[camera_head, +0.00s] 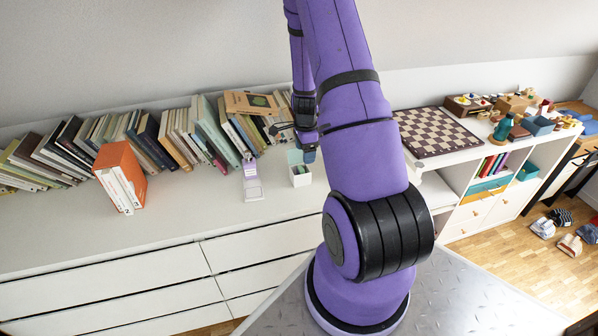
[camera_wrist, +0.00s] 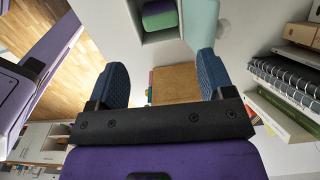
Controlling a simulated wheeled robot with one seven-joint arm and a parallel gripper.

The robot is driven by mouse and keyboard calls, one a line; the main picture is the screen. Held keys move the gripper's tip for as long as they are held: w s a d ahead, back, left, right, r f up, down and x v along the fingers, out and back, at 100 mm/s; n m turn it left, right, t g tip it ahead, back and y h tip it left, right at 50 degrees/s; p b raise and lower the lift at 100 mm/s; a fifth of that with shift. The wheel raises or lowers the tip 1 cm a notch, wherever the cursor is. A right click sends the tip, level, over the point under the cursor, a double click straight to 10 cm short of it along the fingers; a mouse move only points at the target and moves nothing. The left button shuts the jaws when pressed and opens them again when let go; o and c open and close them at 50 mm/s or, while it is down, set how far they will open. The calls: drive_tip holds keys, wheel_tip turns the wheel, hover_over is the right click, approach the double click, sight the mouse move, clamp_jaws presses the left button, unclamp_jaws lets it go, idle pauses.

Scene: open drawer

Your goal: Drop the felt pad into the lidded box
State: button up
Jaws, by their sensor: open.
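The lidded box (camera_head: 300,180) is a small white box on the dresser top. Its pale mint lid (camera_head: 294,156) stands open at its back, and the lid also shows in the wrist view (camera_wrist: 201,18). A green and purple block (camera_wrist: 160,14), which looks like the felt pad, lies inside the box; green also shows in the opening in the head view. My gripper (camera_head: 309,153) is beside the box at its right, near the lid. In the wrist view its two blue fingers (camera_wrist: 163,82) are wide apart with nothing gripped.
A row of leaning books (camera_head: 175,135) lines the wall, with spiral notebooks (camera_wrist: 290,82) close to my gripper. A white and purple item (camera_head: 252,182) stands left of the box. An orange file box (camera_head: 122,177) is farther left. The dresser front is clear.

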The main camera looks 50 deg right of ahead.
wheel_tip(320, 180, up, 11)
drive_tip(key=shift+f, duration=0.15)
idle(0.4)
drive_tip(key=s+a+r+n+t, duration=0.25)
drive_tip(key=a+r+n, duration=0.85)
drive_tip(key=a+r, duration=0.8)
drive_tip(key=s+a+r+n+t, duration=0.1)
drive_tip(key=s+a+r+n, duration=0.4)
drive_tip(key=s, duration=0.3)
drive_tip(key=s+a+r+n+t, duration=0.1)
drive_tip(key=s+a+r+n, duration=0.4)
drive_tip(key=s+n, duration=0.3)
drive_tip(key=shift+a+r+t, duration=0.25)
drive_tip(key=shift+a+t, duration=0.1)
drive_tip(key=shift+a, duration=0.55)
